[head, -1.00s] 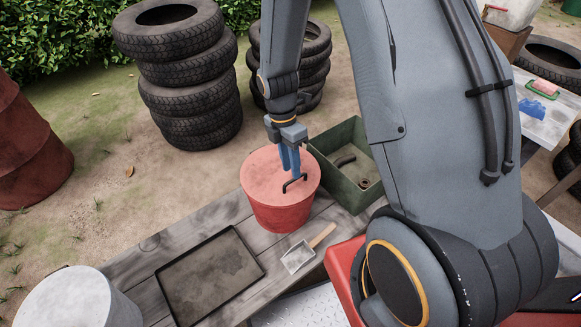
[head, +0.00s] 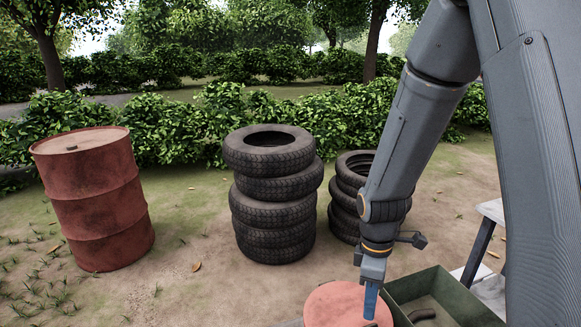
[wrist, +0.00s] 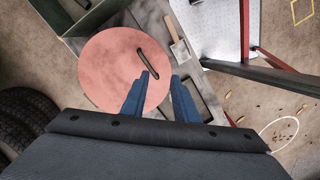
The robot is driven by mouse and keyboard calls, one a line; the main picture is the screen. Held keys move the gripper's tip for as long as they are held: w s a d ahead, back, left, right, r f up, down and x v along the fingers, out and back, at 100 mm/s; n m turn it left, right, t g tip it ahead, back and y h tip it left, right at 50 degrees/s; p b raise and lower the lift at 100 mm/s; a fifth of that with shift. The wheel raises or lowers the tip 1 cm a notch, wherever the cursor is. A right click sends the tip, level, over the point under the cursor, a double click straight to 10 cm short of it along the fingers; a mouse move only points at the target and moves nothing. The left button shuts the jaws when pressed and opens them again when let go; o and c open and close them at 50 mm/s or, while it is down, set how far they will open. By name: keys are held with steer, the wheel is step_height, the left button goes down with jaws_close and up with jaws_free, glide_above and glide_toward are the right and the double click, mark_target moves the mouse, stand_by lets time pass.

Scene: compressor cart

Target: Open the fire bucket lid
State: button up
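The fire bucket's lid is a round, pinkish-red disc (wrist: 112,75) with a dark bar handle (wrist: 147,62) in the wrist view. In the head view only part of the lid (head: 332,302) shows at the bottom edge, and the bucket's body is out of frame. My gripper (wrist: 160,76) is over the lid, its two blue fingers apart with nothing between them. The left fingertip appears close to the handle's near end; whether they touch is unclear. The gripper (head: 371,303) also shows above the lid in the head view. The lid lies flat on the bucket.
A green open bin (head: 444,294) stands close to the right of the bucket. Stacked tyres (head: 272,205) and a rusty red drum (head: 98,205) stand behind on the ground. A small scoop (wrist: 178,47) and a dark tray (wrist: 207,101) lie near the bucket in the wrist view.

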steer(key=s+r+m+t, duration=0.1)
steer(key=s+r+m, duration=0.6)
steer(key=m, duration=0.5)
steer(key=shift+d+r+t, duration=0.15)
steer(key=shift+r+t, duration=0.25)
steer(key=shift+r, duration=0.35)
steer(key=shift+s+r+m, duration=0.15)
steer(key=shift+s+m, duration=0.05)
steer(key=shift+m, duration=0.3)
steer(key=shift+c, duration=0.9)
steer(key=shift+s, duration=0.1)
jaws_close()
